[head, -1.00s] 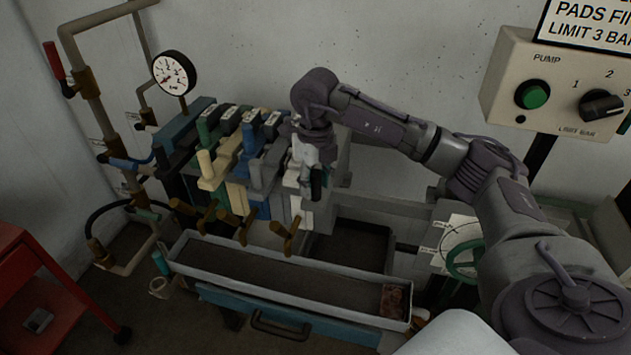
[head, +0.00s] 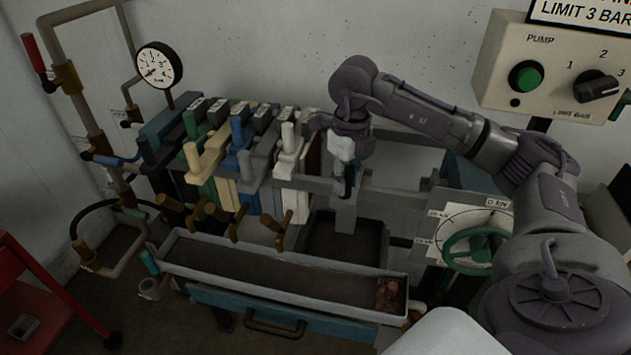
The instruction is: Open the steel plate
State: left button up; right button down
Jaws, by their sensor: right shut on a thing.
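The steel plate (head: 345,217) is a narrow grey slab, seen mostly edge-on, hanging at the rail to the right of the plate stack. My right gripper (head: 347,178) is shut on its upper front part; the fingers and arm hide much of the plate's top. A clear gap separates it from the white plate (head: 290,160), which ends the stack. Green, cream (head: 205,153), blue and grey plates stand close together further left. My left gripper is not in view.
A long grey drip tray (head: 270,272) lies in front, with a brown lump at its right end. A green handwheel (head: 475,248) with a dial is at the right. The pump box (head: 550,70) is on the wall. A red cart (head: 40,300) stands at the lower left.

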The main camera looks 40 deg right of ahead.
jog(key=s+d+b, duration=0.4)
jog(key=s+d, duration=0.3)
jog(key=s, duration=0.1)
jog(key=shift+b, duration=0.3)
jog(key=shift+s, duration=0.1)
jog(key=c, duration=0.9)
grip_release()
